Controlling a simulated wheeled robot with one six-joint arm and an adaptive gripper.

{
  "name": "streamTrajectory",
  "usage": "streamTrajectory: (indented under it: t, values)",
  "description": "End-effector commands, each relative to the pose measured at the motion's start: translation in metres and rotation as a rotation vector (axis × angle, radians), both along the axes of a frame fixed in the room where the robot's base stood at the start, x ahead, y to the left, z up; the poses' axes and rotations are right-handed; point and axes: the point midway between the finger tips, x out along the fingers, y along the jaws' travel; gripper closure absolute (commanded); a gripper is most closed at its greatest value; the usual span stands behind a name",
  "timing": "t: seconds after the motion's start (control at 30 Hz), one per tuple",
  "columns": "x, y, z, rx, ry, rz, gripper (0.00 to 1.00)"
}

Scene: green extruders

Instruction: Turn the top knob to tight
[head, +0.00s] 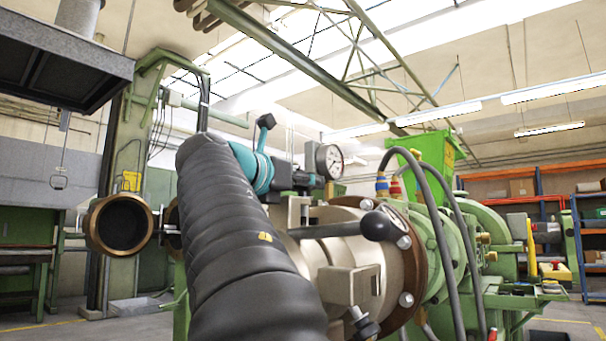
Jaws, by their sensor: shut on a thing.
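My arm's black ribbed sleeve fills the middle foreground and ends in a teal wrist. My gripper (292,180) is small and dark, beyond the wrist, just above the upper beige bracket (296,212) of the extruder's front flange. It is shut at the place of the top knob, which is mostly hidden by the fingers. Its turn angle cannot be told. A lower beige bracket (350,286) carries a similar black knob (366,326) underneath. A lever with a black ball end (380,223) sticks out in front of the flange, to the right of my arm.
A round gauge (330,160) stands close to the right of my gripper. Dark hoses (445,215) arch over the green extruder. A green hopper (428,152) rises behind. An open brown-rimmed cylinder (118,224) is at left. Shelves (545,190) stand far right.

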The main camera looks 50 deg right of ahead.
Motion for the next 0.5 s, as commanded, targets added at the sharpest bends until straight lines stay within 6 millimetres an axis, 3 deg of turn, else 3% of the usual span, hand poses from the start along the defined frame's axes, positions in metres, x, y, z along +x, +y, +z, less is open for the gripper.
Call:
streamTrajectory:
  t: [0.13, 0.5]
  values:
    - [0.0033, 0.0002, 0.0076, 0.001, 0.006, -0.124, 0.88]
    - [0.0057, -0.0011, 0.0019, 0.0, 0.002, -0.478, 0.88]
